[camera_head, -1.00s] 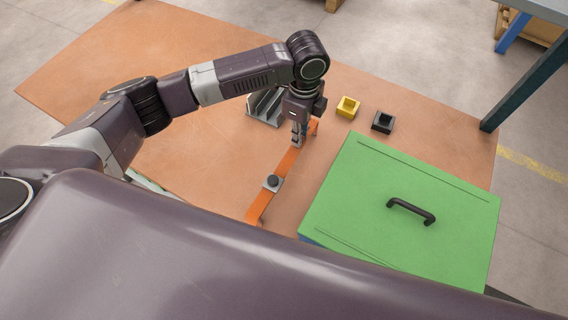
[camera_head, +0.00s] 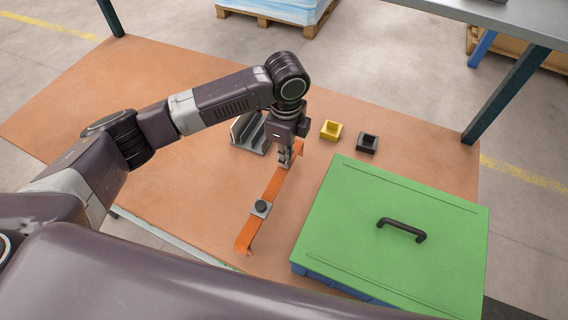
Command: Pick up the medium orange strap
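An orange strap (camera_head: 272,189) lies lengthwise on the brown table, with a grey block and black knob (camera_head: 261,208) on its middle. My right gripper is out of view.
A green-lidded box (camera_head: 395,235) with a black handle stands to the right of the strap. A grey metal bracket (camera_head: 249,133) stands behind left, and a yellow block (camera_head: 331,130) and black block (camera_head: 367,143) lie behind right. The table's left part (camera_head: 80,95) is clear.

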